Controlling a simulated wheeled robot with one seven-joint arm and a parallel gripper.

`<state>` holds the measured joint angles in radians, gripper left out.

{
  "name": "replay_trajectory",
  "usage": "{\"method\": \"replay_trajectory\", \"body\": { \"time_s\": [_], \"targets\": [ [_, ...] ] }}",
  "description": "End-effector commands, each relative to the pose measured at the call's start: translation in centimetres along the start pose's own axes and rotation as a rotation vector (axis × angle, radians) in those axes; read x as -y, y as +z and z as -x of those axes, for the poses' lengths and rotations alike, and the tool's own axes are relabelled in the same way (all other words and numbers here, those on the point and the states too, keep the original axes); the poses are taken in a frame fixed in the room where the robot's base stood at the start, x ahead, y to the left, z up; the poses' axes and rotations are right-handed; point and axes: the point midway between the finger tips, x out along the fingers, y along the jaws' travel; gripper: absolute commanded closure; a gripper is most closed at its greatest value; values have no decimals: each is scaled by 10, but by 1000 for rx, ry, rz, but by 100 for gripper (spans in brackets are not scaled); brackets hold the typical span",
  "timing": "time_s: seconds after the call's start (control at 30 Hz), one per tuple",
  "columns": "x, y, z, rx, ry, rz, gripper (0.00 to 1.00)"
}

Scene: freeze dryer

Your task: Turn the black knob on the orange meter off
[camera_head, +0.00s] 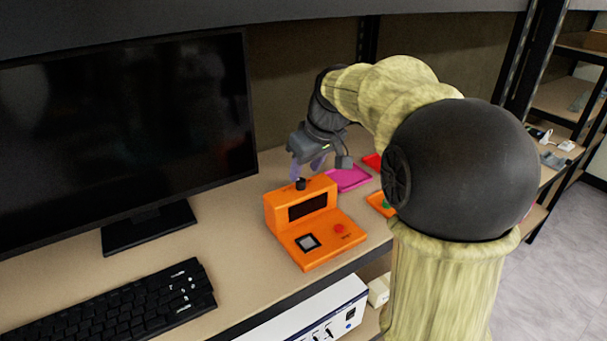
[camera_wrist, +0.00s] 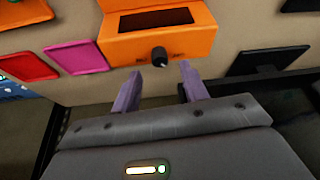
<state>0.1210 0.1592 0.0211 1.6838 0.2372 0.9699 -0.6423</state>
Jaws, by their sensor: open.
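The orange meter (camera_head: 321,240) stands on the bench, with a dark display, a red button and a small square panel on its lower front. Its black knob (camera_head: 300,184) sticks up from the top. In the wrist view, the meter (camera_wrist: 120,45) fills the upper middle, and the knob (camera_wrist: 159,57) shows on its near face between dark printed marks too small to read. My gripper (camera_head: 307,169) is over the top of the meter, close to the knob. Its purple fingers (camera_wrist: 158,70) are open and empty, with the knob just beyond the tips, roughly between them. I see no contact.
A monitor (camera_head: 125,130) stands left of the meter, with a keyboard (camera_head: 120,305) in front. A pink tray (camera_head: 350,179), a red tray (camera_head: 372,161) and another orange item (camera_head: 379,205) lie right of it. A shelf runs above the bench; the bench's front edge is close to the meter.

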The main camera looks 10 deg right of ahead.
Motion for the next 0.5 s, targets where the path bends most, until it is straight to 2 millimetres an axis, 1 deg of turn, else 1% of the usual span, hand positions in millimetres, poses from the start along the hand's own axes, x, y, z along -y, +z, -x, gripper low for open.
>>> {"method": "replay_trajectory", "body": {
  "time_s": [0.03, 0.1, 0.3, 0.4, 0.5],
  "targets": [
    [-1, 0, 12, -4, 3, 0, 56],
    [-1, -1, 26, -4, 3, -1, 56],
    [-1, 0, 63, -3, 3, 0, 56],
    [-1, -1, 75, -3, 3, 0, 56],
    [0, 0, 81, -1, 2, 0, 56]
  ]
}}
